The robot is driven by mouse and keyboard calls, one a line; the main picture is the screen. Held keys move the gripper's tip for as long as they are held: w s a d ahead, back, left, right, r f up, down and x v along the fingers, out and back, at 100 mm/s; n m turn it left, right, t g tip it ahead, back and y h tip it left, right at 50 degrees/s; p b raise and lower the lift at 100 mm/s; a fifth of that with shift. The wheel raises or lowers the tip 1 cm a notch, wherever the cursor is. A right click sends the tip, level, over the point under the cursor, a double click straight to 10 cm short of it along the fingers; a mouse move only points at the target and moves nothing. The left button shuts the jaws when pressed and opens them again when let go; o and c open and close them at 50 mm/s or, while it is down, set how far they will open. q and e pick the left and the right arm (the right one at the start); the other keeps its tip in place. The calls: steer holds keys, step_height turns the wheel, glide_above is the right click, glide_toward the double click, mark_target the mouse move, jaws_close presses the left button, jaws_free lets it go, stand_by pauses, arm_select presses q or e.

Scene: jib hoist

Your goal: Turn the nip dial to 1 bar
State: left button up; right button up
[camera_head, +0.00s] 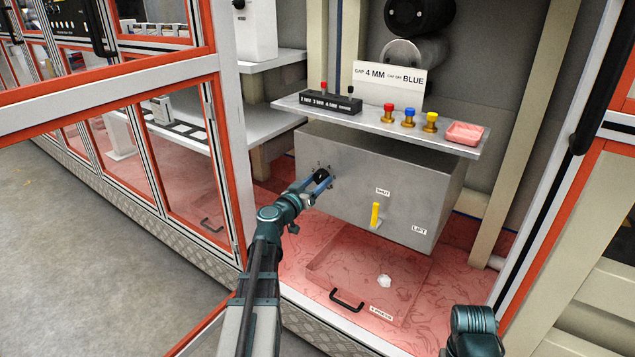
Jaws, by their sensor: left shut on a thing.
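The nip dial (321,176) is a small black knob on the left part of the front of a grey metal box (350,200). Small marks show around it, too small to read. My left gripper (319,181) reaches up from below and is shut on the dial, its blue fingers on either side of it. The dial's pointer cannot be made out. Part of my right arm (473,330) shows at the bottom right edge; its gripper is out of the picture.
A yellow lever (376,215) stands right of the dial under a small label. A shelf (455,147) above holds a black block (331,103), red, blue and yellow knobs and a pink tray (465,133). A sign (390,84) reads 4 MM, BLUE. Below is a red floor with a black handle (346,300).

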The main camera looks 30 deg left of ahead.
arm_select(q)
steer(key=n, duration=0.4)
steer(key=shift+p, duration=0.3)
steer(key=n, duration=0.3)
steer(key=shift+r+n, duration=0.1)
steer(key=shift+n, duration=0.2)
steer(key=n, duration=0.4)
steer(key=shift+a+g+h+p, duration=0.1)
steer(key=shift+g+h+p, duration=0.2)
steer(key=shift+p, duration=0.05)
steer(key=n, duration=0.3)
steer(key=shift+n, duration=0.4)
steer(key=n, duration=0.4)
steer(key=shift+h, duration=0.3)
steer(key=n, duration=0.3)
steer(key=shift+a+n, duration=0.1)
steer(key=shift+n, duration=0.2)
steer(key=n, duration=0.4)
steer(key=shift+h, duration=0.3)
steer(key=shift+n+b, duration=0.4)
steer(key=shift+n, duration=1.2)
